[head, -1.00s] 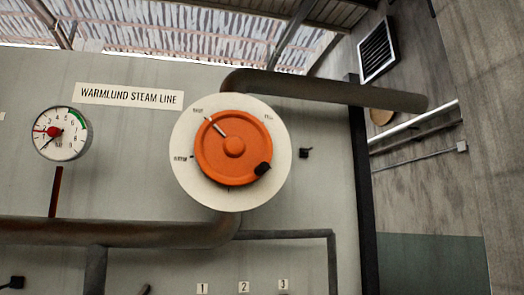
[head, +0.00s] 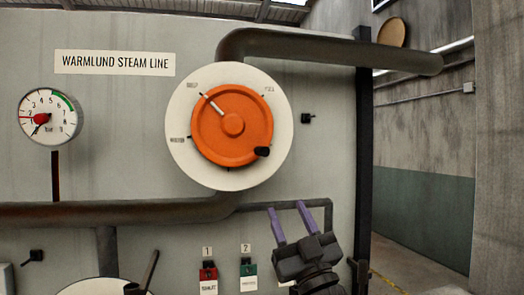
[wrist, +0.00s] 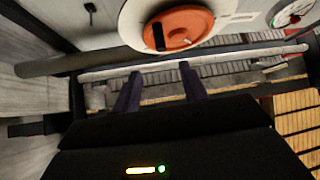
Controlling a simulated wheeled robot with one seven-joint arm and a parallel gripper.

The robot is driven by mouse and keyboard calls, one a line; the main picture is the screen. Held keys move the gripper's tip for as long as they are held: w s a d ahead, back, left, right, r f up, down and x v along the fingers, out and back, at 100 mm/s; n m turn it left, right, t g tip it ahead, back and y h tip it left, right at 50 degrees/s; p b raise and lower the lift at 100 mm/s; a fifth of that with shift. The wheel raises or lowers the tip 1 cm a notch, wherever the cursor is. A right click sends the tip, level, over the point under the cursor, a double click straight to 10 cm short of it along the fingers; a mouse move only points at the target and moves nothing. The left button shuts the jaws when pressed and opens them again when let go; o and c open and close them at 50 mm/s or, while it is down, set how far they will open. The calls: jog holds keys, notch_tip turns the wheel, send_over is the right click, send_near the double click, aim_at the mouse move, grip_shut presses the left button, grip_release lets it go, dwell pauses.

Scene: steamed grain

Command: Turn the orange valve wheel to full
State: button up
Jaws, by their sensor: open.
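The orange valve wheel (head: 232,112) sits on a round white dial plate (head: 180,108) on the grey panel. Its pale pointer line aims to the upper left, by the upper-left label. Another label, seeming to read full, is at the upper right of the plate; the small lettering is hard to read. A black knob (head: 262,152) is on the wheel's lower right. My gripper (head: 286,206) is open and empty, below and right of the wheel, apart from it. In the wrist view the wheel (wrist: 184,24) and its knob (wrist: 158,37) show beyond the two fingers (wrist: 157,82).
A thick pipe (head: 120,212) runs below the wheel, and another (head: 340,55) bends off above it to the right. A pressure gauge (head: 50,117) is at the left. Small switches (head: 208,275) and a black toggle (head: 307,118) are nearby.

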aim_at(262, 152)
jog(key=shift+w, duration=0.1)
jog(key=p+x, duration=1.1)
jog(key=x, duration=0.5)
jog(key=shift+r, duration=0.25)
jog(key=shift+w+a+r, duration=0.2)
jog(key=shift+w, duration=0.2)
grip_shut()
